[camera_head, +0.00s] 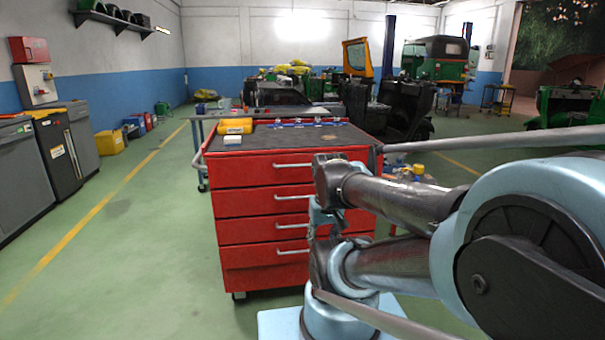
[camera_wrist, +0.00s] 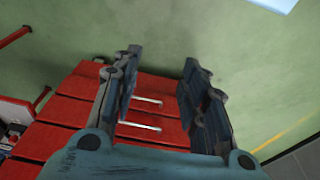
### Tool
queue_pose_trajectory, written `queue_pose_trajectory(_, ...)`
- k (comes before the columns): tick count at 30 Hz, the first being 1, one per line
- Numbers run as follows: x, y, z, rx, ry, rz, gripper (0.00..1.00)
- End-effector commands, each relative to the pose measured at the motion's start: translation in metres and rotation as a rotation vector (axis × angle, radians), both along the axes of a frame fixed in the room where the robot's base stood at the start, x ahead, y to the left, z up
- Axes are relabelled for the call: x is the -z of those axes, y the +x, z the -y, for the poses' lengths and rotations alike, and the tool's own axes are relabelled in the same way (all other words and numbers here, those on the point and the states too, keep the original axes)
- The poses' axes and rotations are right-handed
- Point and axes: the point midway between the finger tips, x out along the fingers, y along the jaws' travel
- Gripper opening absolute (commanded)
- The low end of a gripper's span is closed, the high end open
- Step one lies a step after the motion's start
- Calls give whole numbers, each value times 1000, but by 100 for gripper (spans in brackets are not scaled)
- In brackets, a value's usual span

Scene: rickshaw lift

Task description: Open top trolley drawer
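The red trolley (camera_head: 224,260) stands ahead in the head view, with several drawers stacked in its front. The top drawer (camera_head: 245,172) looks shut, its front flush with those below. Its silver bar handle (camera_head: 293,165) shows just left of my arm. The arm covers the right part of the drawer fronts. In the wrist view, red drawer fronts and silver handles (camera_wrist: 148,101) lie beyond and between my fingers. My gripper (camera_wrist: 160,62) is open, with nothing seen between its fingers. I see no contact with a handle. In the head view I cannot make the gripper out clearly.
Grey cabinets (camera_head: 82,140) stand at the left. Green floor (camera_head: 130,235) is clear between them and the trolley. Vehicles and a workbench stand behind.

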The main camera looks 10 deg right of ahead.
Motion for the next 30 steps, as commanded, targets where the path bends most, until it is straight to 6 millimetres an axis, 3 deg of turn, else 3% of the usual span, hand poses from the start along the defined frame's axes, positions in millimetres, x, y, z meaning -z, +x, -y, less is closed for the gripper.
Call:
queue_pose_trajectory(4, -9, -6, 0, -16, -3, 12, 31)
queue_pose_trajectory(8, -32, 12, 0, -93, -18, 11, 31)
queue_pose_trajectory(18, -125, 100, 1, -469, -89, 9, 31)
queue_pose_trajectory(30, -210, 219, 5, -922, -174, 7, 31)
